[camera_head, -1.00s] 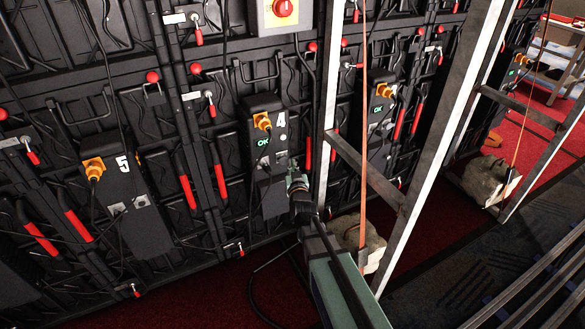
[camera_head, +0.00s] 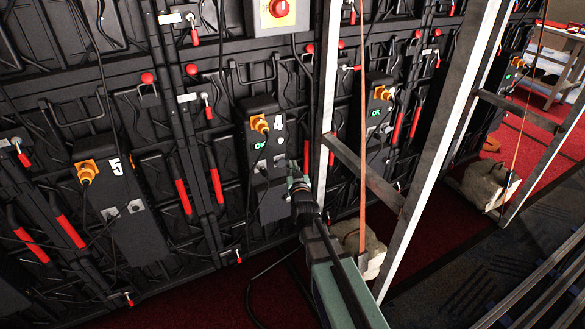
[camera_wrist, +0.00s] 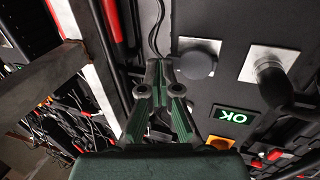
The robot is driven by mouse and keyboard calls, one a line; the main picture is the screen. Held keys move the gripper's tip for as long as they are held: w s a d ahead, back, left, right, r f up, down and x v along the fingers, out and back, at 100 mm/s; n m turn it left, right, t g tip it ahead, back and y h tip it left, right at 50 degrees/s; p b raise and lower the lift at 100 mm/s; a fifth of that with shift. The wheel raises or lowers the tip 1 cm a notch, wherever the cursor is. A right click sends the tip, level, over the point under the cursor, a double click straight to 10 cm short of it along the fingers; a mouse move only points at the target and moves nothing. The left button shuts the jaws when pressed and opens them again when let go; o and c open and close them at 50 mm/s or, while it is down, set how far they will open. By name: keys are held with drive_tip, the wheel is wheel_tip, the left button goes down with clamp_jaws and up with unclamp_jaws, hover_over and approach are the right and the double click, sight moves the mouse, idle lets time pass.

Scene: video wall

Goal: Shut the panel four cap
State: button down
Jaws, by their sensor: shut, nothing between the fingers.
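Panel four is a black box (camera_head: 264,187) marked with a white 4, with a green OK light (camera_head: 259,145) and an orange connector. Two silver square sockets show on it in the wrist view. A round grey cap (camera_wrist: 197,65) lies over the left socket plate (camera_wrist: 213,45). A dark rounded cap or plug (camera_wrist: 272,84) sticks out from the right socket plate (camera_wrist: 289,57); which it is, I cannot tell. My gripper (camera_head: 298,183) is at the box's lower right side. In the wrist view its fingertips (camera_wrist: 159,65) are together and empty, left of the round cap, apparently apart from it.
Panel five (camera_head: 130,215) is to the left, and another OK-lit panel (camera_head: 378,125) to the right. A metal frame post (camera_head: 328,100) and its slanted crossbar (camera_head: 365,172) stand close right of my gripper. Cables (camera_wrist: 157,25) hang behind the fingertips. A sandbag (camera_head: 355,238) sits below.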

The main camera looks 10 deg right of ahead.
drive_tip(key=s+d+p, duration=0.3)
drive_tip(key=s+p, duration=0.6)
drive_tip(key=s, duration=0.3)
drive_tip(key=shift+s+d, duration=0.3)
drive_tip(key=shift+s, duration=0.1)
